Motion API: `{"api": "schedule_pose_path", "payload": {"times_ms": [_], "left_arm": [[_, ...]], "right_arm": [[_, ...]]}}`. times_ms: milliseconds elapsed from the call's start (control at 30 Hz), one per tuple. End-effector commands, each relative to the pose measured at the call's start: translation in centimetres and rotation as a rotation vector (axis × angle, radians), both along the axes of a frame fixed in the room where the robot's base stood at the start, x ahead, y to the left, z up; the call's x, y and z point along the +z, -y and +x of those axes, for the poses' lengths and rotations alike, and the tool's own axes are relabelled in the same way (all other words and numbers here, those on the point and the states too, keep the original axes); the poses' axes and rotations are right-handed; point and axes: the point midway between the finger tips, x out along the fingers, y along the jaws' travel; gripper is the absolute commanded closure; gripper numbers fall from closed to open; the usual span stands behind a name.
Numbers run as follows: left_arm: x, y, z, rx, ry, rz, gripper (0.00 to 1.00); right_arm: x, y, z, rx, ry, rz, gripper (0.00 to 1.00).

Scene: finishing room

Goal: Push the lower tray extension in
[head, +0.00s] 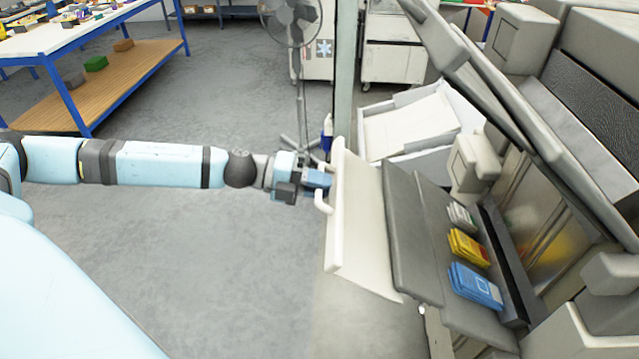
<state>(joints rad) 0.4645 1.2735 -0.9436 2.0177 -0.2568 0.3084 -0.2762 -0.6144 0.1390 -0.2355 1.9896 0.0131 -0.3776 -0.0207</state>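A folding machine stands on the right. A cream panel (358,240) with a white bar handle (324,205) is at its left side. Right of it a dark grey flat panel (407,230) sticks out, apparently a tray part; I cannot tell for sure which piece is the lower tray extension. My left gripper (318,181) is at the cream panel's left edge, just above the handle. Its fingertips are close to the panel; I cannot tell whether they touch or whether they are open. My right gripper is out of view.
Blue (475,285), yellow (468,247) and white packs (461,216) lie on the machine's grey shelf. A white bin (420,120), a post (346,70) and a fan (291,22) stand behind. A blue-framed workbench (110,85) is at upper left. The floor between is clear.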

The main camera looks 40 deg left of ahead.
Motion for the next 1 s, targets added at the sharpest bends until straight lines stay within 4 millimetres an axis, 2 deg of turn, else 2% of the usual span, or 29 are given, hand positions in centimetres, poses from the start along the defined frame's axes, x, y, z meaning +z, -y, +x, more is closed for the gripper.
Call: {"api": "schedule_pose_path", "payload": {"times_ms": [133, 233, 400, 600, 767, 1000], "left_arm": [[-0.5, 0.7, 0.4, -0.001, 0.0, -0.002, 1.0], [-1.5, 2.0, 1.3, -0.002, 0.001, -0.004, 1.0], [-4.1, 5.0, 3.1, -0.001, -0.001, -0.004, 1.0], [-6.9, 8.1, 5.0, 0.0, 0.0, -0.001, 1.0], [-7.8, 9.2, 5.6, 0.0, 0.001, 0.001, 1.0], [-8.0, 9.3, 5.6, -0.001, 0.0, 0.002, 1.0]], "right_arm": [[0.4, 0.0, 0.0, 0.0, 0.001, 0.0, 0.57], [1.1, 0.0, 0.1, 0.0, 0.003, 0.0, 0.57], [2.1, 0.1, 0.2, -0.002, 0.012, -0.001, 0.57], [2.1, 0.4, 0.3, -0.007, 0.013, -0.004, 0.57], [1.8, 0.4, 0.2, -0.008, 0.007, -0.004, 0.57], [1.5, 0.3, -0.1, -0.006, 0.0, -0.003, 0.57]]}}
